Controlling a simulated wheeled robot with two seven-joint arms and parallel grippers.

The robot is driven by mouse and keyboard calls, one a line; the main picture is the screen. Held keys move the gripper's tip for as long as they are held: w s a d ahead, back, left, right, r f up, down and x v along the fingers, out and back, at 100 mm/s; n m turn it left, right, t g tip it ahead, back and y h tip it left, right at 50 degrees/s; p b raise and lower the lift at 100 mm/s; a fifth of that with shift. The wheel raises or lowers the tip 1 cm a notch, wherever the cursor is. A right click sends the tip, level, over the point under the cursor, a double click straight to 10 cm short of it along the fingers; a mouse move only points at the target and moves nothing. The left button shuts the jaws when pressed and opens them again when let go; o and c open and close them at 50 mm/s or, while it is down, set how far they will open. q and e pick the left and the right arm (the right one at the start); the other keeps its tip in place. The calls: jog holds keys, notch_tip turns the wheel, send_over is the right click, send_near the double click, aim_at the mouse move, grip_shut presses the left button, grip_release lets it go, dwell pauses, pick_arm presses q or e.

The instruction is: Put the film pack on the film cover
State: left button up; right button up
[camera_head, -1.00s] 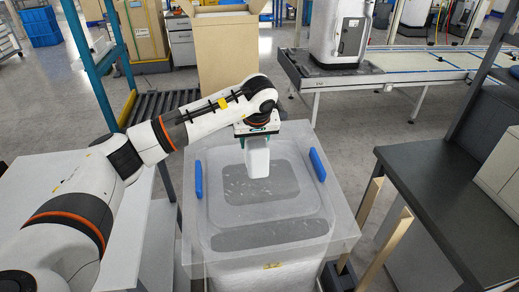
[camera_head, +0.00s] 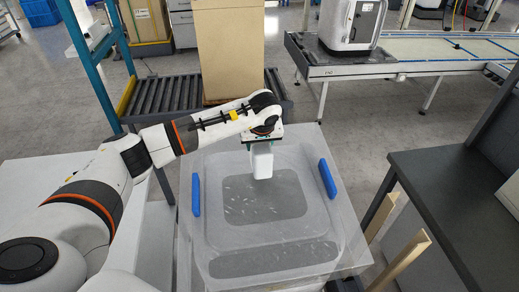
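My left gripper (camera_head: 262,143) reaches in from the left and points down over the far half of the film cover. A small white block, seemingly the film pack (camera_head: 262,163), hangs upright under it, between its fingers. The film cover (camera_head: 210,215) looks like a translucent sheet with a darker grey panel in its middle and blue bars (camera_head: 196,195) at its left and right sides. The film pack's lower end overlaps the far edge of the grey panel in the picture. I cannot tell whether it touches the cover. My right gripper is out of view.
A white table (camera_head: 35,180) is at the left under my arm. A dark grey bench (camera_head: 450,200) stands at the right. Behind are a roller conveyor (camera_head: 165,95), a tall cardboard box (camera_head: 230,50) and a conveyor table (camera_head: 420,55). Wooden posts (camera_head: 405,255) stand right of the cover.

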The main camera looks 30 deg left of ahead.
aim_at(262, 147)
pick_arm(q)
notch_tip(262, 147, down, 2)
jog(key=shift+f+p, duration=0.1)
jog(key=shift+p, duration=0.3)
jog(key=shift+s+d+f, duration=0.1)
jog(key=shift+f, duration=0.35)
jog(key=o, duration=1.2)
jog(key=shift+r, duration=0.2)
jog(key=shift+r, duration=0.3)
jog(key=b+v, duration=0.3)
jog(key=v, duration=0.7)
jog(key=shift+s+d+r+b, duration=0.15)
jog(key=shift+d+b, duration=0.05)
jog(key=shift+b, duration=0.2)
jog(key=shift+s+r, duration=0.15)
jog(key=shift+r, duration=0.25)
